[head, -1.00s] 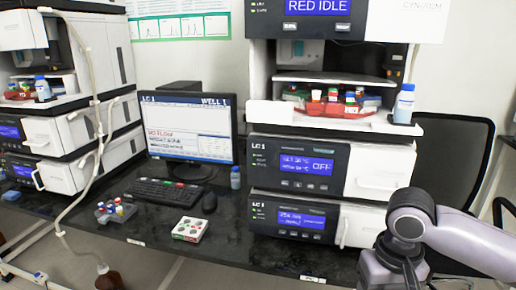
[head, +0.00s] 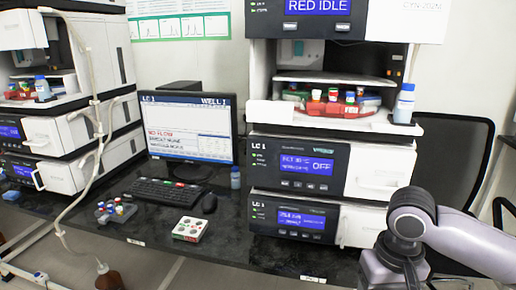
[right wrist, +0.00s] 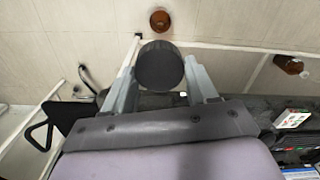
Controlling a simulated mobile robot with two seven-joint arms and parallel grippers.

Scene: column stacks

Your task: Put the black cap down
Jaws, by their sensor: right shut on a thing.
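The black cap (right wrist: 160,66) shows in the right wrist view as a dark round piece. My right gripper (right wrist: 160,80) is shut on it, with one grey finger on each side. Below and beyond it is the floor, and the dark bench lies to the right in that view. In the head view my right arm comes in at the lower right; its fingers and the cap are out of that picture. My left gripper is in neither view.
Brown bottles (right wrist: 160,20) stand on the floor; one also shows in the head view (head: 109,281). The black bench (head: 262,250) holds a keyboard (head: 168,192), mouse (head: 209,203), small white box (head: 189,229) and vial rack (head: 116,211). The bench front is mostly clear.

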